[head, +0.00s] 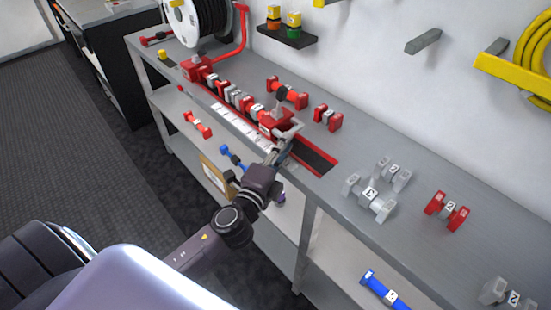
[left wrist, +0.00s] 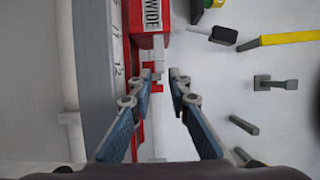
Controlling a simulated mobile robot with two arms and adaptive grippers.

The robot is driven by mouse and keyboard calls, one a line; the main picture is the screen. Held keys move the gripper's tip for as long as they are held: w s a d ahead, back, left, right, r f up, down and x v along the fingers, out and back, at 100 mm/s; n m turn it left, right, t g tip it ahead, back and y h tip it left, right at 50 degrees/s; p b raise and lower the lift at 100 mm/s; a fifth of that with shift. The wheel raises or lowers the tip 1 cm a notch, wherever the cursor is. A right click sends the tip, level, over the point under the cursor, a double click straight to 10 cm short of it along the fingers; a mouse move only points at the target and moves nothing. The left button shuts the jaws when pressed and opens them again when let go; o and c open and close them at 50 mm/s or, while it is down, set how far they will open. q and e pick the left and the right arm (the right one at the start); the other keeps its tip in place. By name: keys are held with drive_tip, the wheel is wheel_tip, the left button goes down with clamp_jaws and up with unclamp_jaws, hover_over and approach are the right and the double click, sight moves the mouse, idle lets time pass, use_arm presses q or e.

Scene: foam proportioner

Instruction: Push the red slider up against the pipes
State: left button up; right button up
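The red slider (head: 272,122) sits on the red-edged rail on the bench, at the right end of the row of grey and red pipes (head: 232,95). I cannot tell whether it touches the last pipe. A grey handle (head: 286,132) sticks out on its right side. In the left wrist view a red block with a white label reading "WIDE" (left wrist: 151,15) is ahead of the fingers. My left gripper (head: 281,152) is at the slider's right side, close to the handle. Its fingers (left wrist: 161,76) are apart, with grey and red parts beyond the gap. My right gripper is out of view.
The dark rail (head: 314,156) is bare to the right of the slider. Loose red fittings (head: 327,118) and grey fittings (head: 370,197) lie on the bench (head: 420,235). A black hose reel (head: 205,20) stands at the left end. A lower shelf holds more parts.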

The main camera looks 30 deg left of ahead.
use_arm(q)
drive_tip(key=s, duration=0.6)
idle(0.3)
